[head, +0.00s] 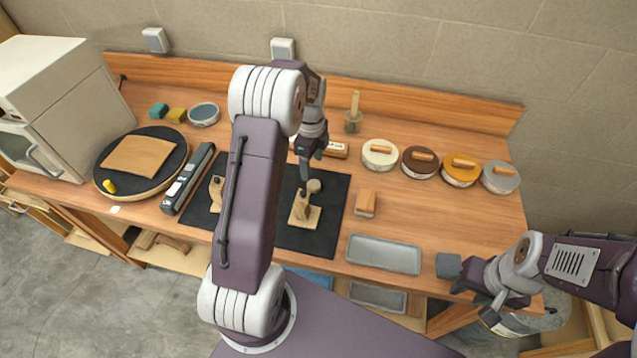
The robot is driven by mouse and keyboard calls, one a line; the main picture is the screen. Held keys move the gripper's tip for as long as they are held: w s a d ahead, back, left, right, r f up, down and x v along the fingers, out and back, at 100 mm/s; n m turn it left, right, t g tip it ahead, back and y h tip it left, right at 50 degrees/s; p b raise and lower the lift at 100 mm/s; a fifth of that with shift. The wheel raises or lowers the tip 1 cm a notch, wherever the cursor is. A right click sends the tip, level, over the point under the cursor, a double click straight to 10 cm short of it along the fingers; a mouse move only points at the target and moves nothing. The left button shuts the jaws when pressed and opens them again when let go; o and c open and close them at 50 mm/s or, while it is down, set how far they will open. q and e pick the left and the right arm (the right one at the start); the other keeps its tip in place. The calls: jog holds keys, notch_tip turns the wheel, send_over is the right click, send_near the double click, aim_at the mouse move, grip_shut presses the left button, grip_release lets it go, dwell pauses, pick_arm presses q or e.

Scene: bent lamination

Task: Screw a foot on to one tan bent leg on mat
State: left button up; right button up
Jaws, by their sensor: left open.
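A black mat (333,205) lies on the wooden bench, partly hidden behind my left arm. On its right part stands a tan bent leg (305,212) with a flat base and a round tan knob (313,186) at its top; I cannot tell if the knob is a separate foot. Another tan piece (215,193) lies on the mat's left part, partly covered by the arm. My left gripper (305,172) is open, pointing down just above the knob, apart or nearly so. My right gripper (468,276) is at the bench's front right edge, beside a dark grey block (448,266); its grip is unclear.
A grey tray (384,254) and a tan-topped block (366,203) lie right of the mat. Several lidded round tins (420,162) stand behind. A dark bar-like tool (188,178), a round turntable (120,185) and a white cabinet (70,105) are left. Bench between tins and tray is clear.

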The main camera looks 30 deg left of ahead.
aim_at(314, 185)
pick_arm(q)
jog(key=f, duration=0.2)
jog(key=f+p, duration=0.1)
jog(key=f, duration=0.1)
jog(key=shift+w+d, duration=0.25)
jog(key=shift+w, duration=0.05)
jog(key=shift+s+a, duration=0.15)
jog(key=shift+s, duration=0.15)
jog(key=shift+f, duration=0.25)
notch_tip(314, 185, down, 4)
jog(key=shift+w+p, duration=0.15)
jog(key=shift+p, duration=0.55)
jog(key=shift+f, duration=0.35)
jog(key=c, duration=1.4)
